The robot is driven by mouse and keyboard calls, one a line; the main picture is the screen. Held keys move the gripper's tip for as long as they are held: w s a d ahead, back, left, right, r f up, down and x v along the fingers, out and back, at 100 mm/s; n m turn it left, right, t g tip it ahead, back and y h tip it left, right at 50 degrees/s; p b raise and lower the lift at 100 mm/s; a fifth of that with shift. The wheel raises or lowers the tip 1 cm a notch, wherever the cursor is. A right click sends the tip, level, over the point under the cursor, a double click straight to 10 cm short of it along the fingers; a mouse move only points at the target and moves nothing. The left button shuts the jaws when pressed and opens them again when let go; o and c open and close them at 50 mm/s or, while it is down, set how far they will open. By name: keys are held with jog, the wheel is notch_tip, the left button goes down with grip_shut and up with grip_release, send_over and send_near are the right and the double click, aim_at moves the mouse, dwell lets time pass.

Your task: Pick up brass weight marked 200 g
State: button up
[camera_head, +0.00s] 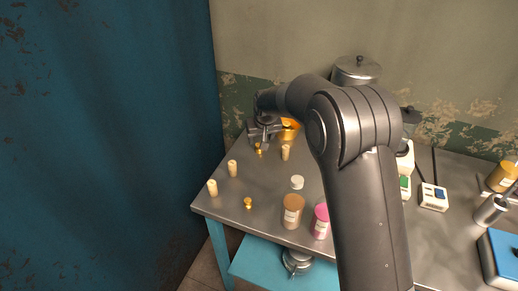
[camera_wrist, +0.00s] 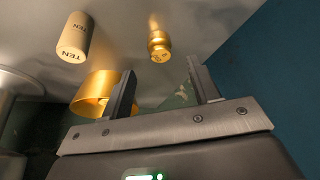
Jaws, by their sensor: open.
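A small brass weight (camera_wrist: 159,46) stands on the metal table, ahead of the gap between my fingers in the wrist view. In the head view the weight (camera_head: 259,150) sits right by my fingertips; its mark is too small to read. My gripper (camera_wrist: 161,72) is open and empty, with a finger on each side of the weight's line. In the head view my gripper (camera_head: 263,138) is low over the table's far left part. A second small brass weight (camera_head: 248,203) stands nearer the front edge, its mark also unreadable.
A cream cylinder marked TEN (camera_wrist: 74,38) and a brass bowl (camera_wrist: 94,93) stand close beside my gripper. Two more cream cylinders (camera_head: 232,168) (camera_head: 212,188) stand along the left edge. A white lid (camera_head: 297,182), brown jar (camera_head: 292,212) and pink jar (camera_head: 320,222) are toward the front.

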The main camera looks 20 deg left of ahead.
jog(key=x, duration=0.5)
jog(key=shift+s+f, duration=0.15)
jog(key=shift+f, duration=0.05)
jog(key=c, duration=1.2)
jog(key=shift+r, duration=0.1)
